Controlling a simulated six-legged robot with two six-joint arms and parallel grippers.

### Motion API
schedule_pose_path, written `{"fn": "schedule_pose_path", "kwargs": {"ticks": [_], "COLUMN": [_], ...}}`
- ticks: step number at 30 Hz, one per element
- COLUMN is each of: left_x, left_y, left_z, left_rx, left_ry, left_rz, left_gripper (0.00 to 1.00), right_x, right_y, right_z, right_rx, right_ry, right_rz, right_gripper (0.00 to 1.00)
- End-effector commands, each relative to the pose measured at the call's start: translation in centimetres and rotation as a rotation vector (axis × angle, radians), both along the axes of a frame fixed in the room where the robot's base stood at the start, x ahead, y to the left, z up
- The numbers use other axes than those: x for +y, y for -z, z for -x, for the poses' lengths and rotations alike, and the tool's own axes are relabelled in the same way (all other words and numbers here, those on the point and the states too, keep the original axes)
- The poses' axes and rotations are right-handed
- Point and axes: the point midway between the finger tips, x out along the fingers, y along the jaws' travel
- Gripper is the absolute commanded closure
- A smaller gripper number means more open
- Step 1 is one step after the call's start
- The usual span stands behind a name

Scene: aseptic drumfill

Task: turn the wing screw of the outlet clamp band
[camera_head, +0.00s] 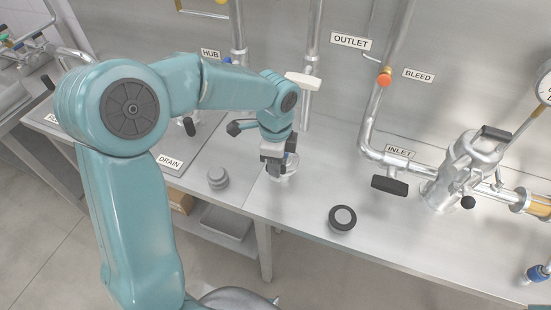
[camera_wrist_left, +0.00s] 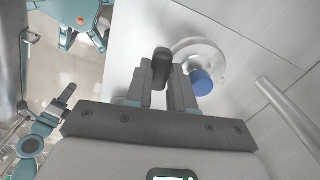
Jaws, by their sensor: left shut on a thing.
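My left gripper (camera_head: 277,168) points down at a pale round fitting (camera_head: 290,166) near the front edge of the steel bench. In the left wrist view my left gripper (camera_wrist_left: 161,86) is shut on a dark, round-ended piece between its fingers, which looks like the wing screw (camera_wrist_left: 161,66). The pale round fitting (camera_wrist_left: 198,50) lies just beyond the fingers, with a blue cap (camera_wrist_left: 201,82) beside the right finger. The clamp band cannot be made out clearly. The gripper hides the screw in the head view.
The OUTLET sign (camera_head: 350,41) hangs on the back wall. A grey stacked knob (camera_head: 218,178) stands left of the gripper and a black round knob (camera_head: 342,218) to its right. The INLET pipework (camera_head: 370,130) with a black handle (camera_head: 390,186) stands further right. Bare bench lies between.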

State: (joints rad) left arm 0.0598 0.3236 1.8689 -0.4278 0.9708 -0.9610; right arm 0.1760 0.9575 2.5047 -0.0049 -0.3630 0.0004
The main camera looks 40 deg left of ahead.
Motion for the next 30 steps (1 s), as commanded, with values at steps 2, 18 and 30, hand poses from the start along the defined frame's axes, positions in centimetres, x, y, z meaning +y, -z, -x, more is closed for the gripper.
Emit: {"fn": "schedule_pose_path", "kwargs": {"ticks": [2, 18, 30], "left_x": [0.0, 0.0, -0.01], "left_y": [-0.04, 0.06, 0.08], "left_z": [0.07, 0.09, 0.1], "left_rx": [0.002, 0.004, 0.004], "left_ry": [0.048, 0.202, 0.206], "left_rz": [0.0, -0.001, 0.0], "left_gripper": [1.0, 1.0, 0.64], "right_x": [0.0, 0.0, 0.0], "right_y": [-0.23, -0.59, -0.57], "right_z": [0.0, 0.0, 0.0], "right_rx": [0.0, 0.0, 0.0], "right_ry": [0.0, 0.0, 0.0], "right_rz": [0.0, 0.0, 0.0], "right_gripper": [0.57, 0.57, 0.57]}}
